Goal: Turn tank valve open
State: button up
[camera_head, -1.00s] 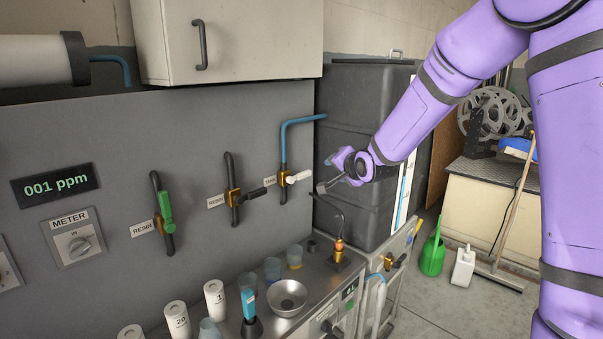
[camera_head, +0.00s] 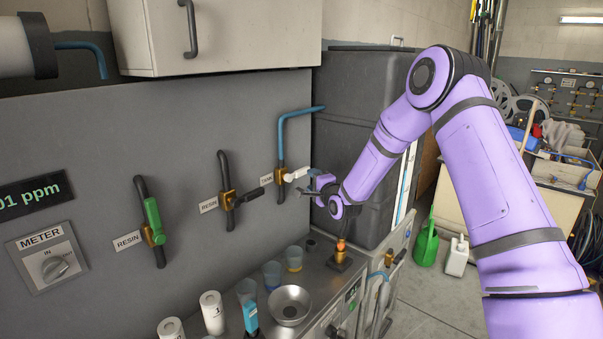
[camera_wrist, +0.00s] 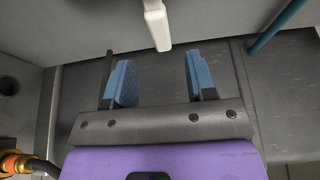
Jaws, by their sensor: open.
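The tank valve has a brass body (camera_head: 281,177) and a white lever handle (camera_head: 296,174), mounted on a blue pipe (camera_head: 281,140) beside the TANK label (camera_head: 266,180). The lever points right and slightly up, across the upright pipe. My gripper (camera_head: 306,183) is just right of the lever's end. In the wrist view, the blue-padded jaws of my gripper (camera_wrist: 158,82) are apart with nothing between them. The white lever (camera_wrist: 157,25) shows ahead, between and beyond the fingertips. I cannot tell whether anything touches.
A valve with a black lever (camera_head: 248,196) and one with a green lever (camera_head: 154,215) are to the left. A dark tank (camera_head: 350,140) stands behind my gripper. Below is a counter with a metal bowl (camera_head: 289,304), cups and a brass fitting (camera_head: 340,252).

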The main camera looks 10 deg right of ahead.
aim_at(303, 173)
jog(key=x, duration=0.8)
jog(key=shift+w+a, duration=0.1)
jog(key=shift+c, duration=0.2)
grip_shut()
